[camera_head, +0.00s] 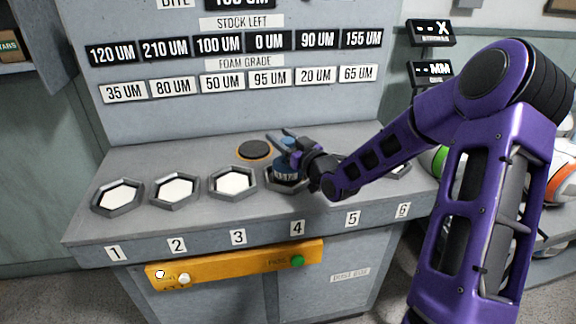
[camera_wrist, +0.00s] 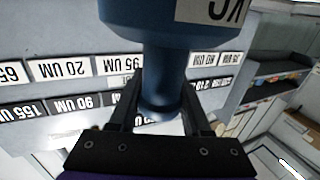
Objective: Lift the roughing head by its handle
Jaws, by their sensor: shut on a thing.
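The roughing head (camera_head: 287,172) is a blue piece with a white label, over the hexagonal holder at number 4 in the head view. My gripper (camera_head: 284,143) is at its upper part and shut on it. In the wrist view the blue roughing head (camera_wrist: 155,25) stands large between the fingers, with its narrow handle (camera_wrist: 165,85) gripped between my gripper's two fingers (camera_wrist: 160,105). Its label shows only partly. Whether its lower end is clear of the holder (camera_head: 283,187) cannot be told.
Hexagonal holders with white pads stand at number 1 (camera_head: 118,193), number 2 (camera_head: 176,187) and number 3 (camera_head: 233,180). A dark round disc with an orange rim (camera_head: 254,150) lies behind. A yellow panel (camera_head: 235,266) with buttons is on the front. My arm covers position 5.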

